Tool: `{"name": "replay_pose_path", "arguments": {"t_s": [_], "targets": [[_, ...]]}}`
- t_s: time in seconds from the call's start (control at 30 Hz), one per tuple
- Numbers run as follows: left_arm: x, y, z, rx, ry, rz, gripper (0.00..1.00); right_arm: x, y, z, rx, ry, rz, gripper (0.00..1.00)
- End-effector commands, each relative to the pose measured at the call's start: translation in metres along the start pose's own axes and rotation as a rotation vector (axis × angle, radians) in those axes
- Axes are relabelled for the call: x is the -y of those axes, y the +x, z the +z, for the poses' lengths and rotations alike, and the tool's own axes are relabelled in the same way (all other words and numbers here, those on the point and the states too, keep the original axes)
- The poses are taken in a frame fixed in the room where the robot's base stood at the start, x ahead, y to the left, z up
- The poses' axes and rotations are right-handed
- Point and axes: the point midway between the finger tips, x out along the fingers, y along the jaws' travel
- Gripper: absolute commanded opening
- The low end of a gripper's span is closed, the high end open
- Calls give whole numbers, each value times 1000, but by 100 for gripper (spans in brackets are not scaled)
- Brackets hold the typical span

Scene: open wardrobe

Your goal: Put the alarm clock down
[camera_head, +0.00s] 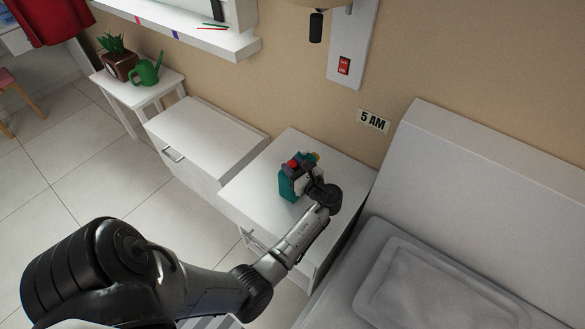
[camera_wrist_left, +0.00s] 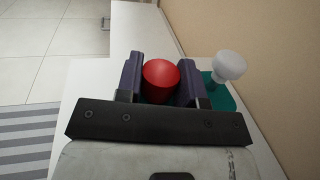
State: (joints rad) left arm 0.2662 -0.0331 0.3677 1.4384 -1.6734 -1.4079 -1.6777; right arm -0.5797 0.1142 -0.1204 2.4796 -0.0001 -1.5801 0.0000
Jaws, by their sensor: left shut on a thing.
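The alarm clock (camera_head: 287,186) is teal with a red part on top. It is at the white bedside table (camera_head: 255,186), near the table's middle in the head view. I cannot tell whether its base touches the tabletop. My left gripper (camera_head: 298,168) reaches over the table from the front right and is shut on the clock. In the left wrist view the red part (camera_wrist_left: 161,80) sits between the two fingers of my left gripper (camera_wrist_left: 163,78). A teal piece and a white knob (camera_wrist_left: 229,65) show to the right. My right gripper is not in view.
A bed (camera_head: 430,265) with a grey pillow is close on the right. A white cabinet (camera_head: 205,135) stands left of the table, then a small stand (camera_head: 140,90) with a plant and green watering can. A "5 AM" sign (camera_head: 373,121) is on the wall behind.

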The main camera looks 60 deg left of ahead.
Motion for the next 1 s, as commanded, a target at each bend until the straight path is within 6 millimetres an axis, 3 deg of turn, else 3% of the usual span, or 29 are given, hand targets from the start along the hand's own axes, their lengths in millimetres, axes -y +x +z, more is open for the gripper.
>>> {"name": "replay_pose_path", "arguments": {"t_s": [0.37, 0.4, 0.6, 0.67, 1.0], "targets": [[1, 0, 0, 4, -4, 0, 0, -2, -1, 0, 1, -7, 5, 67], [0, 0, -2, 1, -1, 0, 37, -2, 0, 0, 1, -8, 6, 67], [0, 0, -2, 1, -1, 0, 56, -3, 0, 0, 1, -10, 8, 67], [0, 0, -2, 1, -1, 0, 60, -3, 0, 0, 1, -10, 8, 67], [0, -5, 2, -1, 0, -1, 60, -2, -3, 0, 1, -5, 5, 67]]}}
